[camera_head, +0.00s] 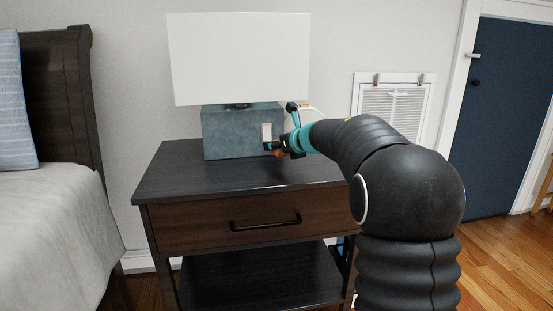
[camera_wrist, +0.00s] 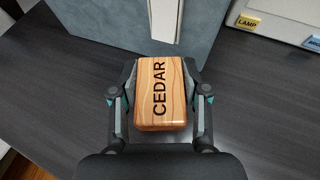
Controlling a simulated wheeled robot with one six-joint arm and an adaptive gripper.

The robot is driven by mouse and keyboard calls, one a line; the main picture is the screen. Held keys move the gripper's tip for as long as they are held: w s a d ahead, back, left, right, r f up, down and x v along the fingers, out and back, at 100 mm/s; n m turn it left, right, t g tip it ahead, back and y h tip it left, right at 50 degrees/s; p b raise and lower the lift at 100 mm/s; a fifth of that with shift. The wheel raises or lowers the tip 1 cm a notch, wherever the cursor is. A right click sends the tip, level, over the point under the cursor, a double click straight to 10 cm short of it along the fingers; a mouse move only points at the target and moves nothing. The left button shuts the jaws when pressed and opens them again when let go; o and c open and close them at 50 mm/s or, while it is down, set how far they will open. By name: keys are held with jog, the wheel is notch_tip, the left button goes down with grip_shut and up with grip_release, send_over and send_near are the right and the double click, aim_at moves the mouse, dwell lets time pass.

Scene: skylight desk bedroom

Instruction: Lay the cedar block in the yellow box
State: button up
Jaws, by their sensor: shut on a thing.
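The cedar block (camera_wrist: 161,93) is a light wooden block with dark grain and the word CEDAR on its top. It sits between the two fingers of my gripper (camera_wrist: 160,100) in the wrist view, and the gripper is shut on it. In the head view my gripper (camera_head: 278,147) is over the dark nightstand top, close in front of the blue-grey lamp base. Only a small brownish bit of the block shows there. I cannot tell whether the block touches the nightstand. No yellow box shows in either view.
The dark nightstand (camera_head: 180,178) carries a lamp with a blue-grey base (camera_head: 225,135) and white shade (camera_head: 240,55). In the wrist view, a pale surface at the upper right bears a yellow LAMP label (camera_wrist: 248,22) and a blue label (camera_wrist: 312,43). A bed (camera_head: 50,220) stands left.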

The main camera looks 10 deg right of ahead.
aim_at(277, 164)
jog(key=shift+f+b, duration=0.7)
jog(key=shift+f, duration=1.25)
jog(key=shift+f, duration=0.1)
jog(key=o, duration=1)
jog(key=shift+o, duration=0.2)
jog(key=shift+s+r, duration=0.2)
jog(key=shift+r, duration=0.05)
jog(key=v, duration=1.1)
jog(key=shift+s+d+r, duration=0.1)
jog(key=shift+s+r, duration=0.05)
jog(key=shift+s, duration=0.05)
